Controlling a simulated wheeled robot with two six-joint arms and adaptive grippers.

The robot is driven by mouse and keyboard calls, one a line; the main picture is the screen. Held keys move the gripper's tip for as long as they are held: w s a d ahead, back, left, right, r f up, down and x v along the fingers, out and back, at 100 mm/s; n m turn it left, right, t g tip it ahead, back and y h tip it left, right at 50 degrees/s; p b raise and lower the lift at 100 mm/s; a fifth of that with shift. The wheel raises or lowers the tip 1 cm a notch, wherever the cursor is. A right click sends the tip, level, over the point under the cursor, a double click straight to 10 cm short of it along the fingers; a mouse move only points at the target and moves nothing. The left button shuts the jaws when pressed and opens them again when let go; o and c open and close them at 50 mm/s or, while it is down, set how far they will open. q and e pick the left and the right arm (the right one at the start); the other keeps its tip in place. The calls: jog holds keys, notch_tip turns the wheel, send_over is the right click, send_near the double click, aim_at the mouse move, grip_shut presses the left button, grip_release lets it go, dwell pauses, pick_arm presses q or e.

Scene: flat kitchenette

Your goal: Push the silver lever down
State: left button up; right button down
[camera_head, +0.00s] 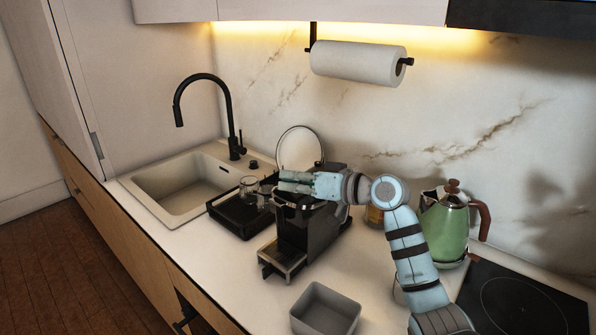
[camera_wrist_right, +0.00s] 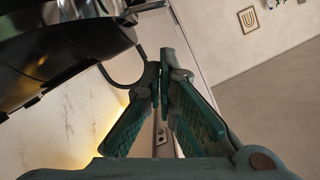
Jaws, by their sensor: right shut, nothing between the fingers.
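The black coffee machine (camera_head: 318,229) stands on the counter, with a silver drip tray at its front. My right gripper (camera_head: 284,181) is over the top of the machine, pointing left. Its fingers are shut together with nothing between them, as the right wrist view (camera_wrist_right: 160,75) also shows. In that view the glossy black and chrome machine (camera_wrist_right: 70,45) fills the upper left, beside the fingers. I cannot pick out the silver lever clearly; my gripper and wrist cover part of the machine's top. My left gripper is not in view.
A black tray (camera_head: 232,218) with glassware and the sink (camera_head: 165,200) lie left of the machine. A grey bin (camera_head: 325,310) stands in front. A green kettle (camera_head: 444,228) and a dark cooktop (camera_head: 515,300) are at right. Paper towels (camera_head: 355,62) hang above.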

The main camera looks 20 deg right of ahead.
jog(key=shift+s+a+f+n+h, duration=0.25)
jog(key=shift+a+f+n+h, duration=0.1)
jog(key=shift+f+n, duration=0.25)
jog(key=shift+s+a+f+n+h, duration=0.25)
jog(key=shift+a+f+n, duration=0.15)
jog(key=shift+f, duration=0.25)
jog(key=shift+w, duration=0.1)
notch_tip(320, 180, up, 4)
jog(key=p, duration=0.4)
send_over(287, 205)
jog(key=b+v, duration=0.2)
jog(key=v, duration=0.8)
jog(key=shift+f, duration=0.25)
